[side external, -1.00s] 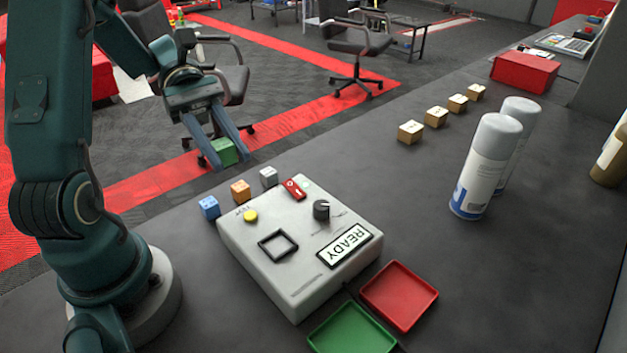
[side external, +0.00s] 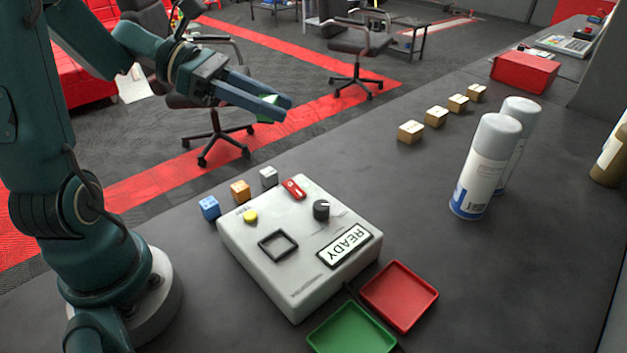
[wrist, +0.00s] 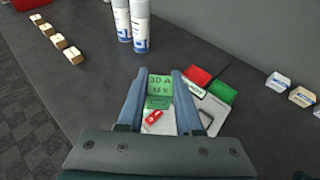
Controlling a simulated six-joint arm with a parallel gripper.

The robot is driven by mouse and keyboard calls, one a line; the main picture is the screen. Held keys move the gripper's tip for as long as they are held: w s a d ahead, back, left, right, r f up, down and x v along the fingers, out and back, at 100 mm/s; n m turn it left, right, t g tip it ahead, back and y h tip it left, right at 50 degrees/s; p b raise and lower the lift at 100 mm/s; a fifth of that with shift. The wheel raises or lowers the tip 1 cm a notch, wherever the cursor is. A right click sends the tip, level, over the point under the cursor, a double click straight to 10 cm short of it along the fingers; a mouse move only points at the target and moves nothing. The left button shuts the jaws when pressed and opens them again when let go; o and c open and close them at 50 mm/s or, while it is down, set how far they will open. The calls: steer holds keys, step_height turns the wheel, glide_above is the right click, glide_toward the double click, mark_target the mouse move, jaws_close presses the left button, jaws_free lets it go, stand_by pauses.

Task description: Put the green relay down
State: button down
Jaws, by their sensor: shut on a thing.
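My gripper (side external: 272,104) is shut on the green relay (side external: 268,116), which is mostly hidden by the fingers in the side view. In the wrist view the green relay (wrist: 159,90) sits between the fingertips, its face marked "3D-A 12 V". The gripper is raised above the table, behind the white tester box (side external: 297,289) in the side view, touching nothing else. The box has an empty square socket frame (side external: 278,246), a red switch (side external: 293,189), a black knob (side external: 321,209), a yellow button (side external: 250,216) and a READY display (side external: 345,247).
Blue (side external: 209,208), orange (side external: 240,191) and grey (side external: 269,177) blocks stand behind the box. A green tray (side external: 318,343) and a red tray (side external: 431,292) lie in front. Two spray cans (side external: 484,165) and several tan blocks (side external: 411,132) stand right. Table between is clear.

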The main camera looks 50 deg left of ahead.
steer(key=shift+w+a, duration=0.1)
steer(key=shift+a, duration=0.05)
steer(key=w+a, duration=0.2)
steer(key=w, duration=0.3)
steer(key=m+g+h, duration=0.2)
steer(key=m+g, duration=0.1)
steer(key=g, duration=0.1)
glide_above(395, 217)
steer(key=f, duration=1.5)
steer(key=shift+a, duration=0.2)
steer(key=shift+d+f, duration=0.15)
steer(key=shift+f, duration=2)
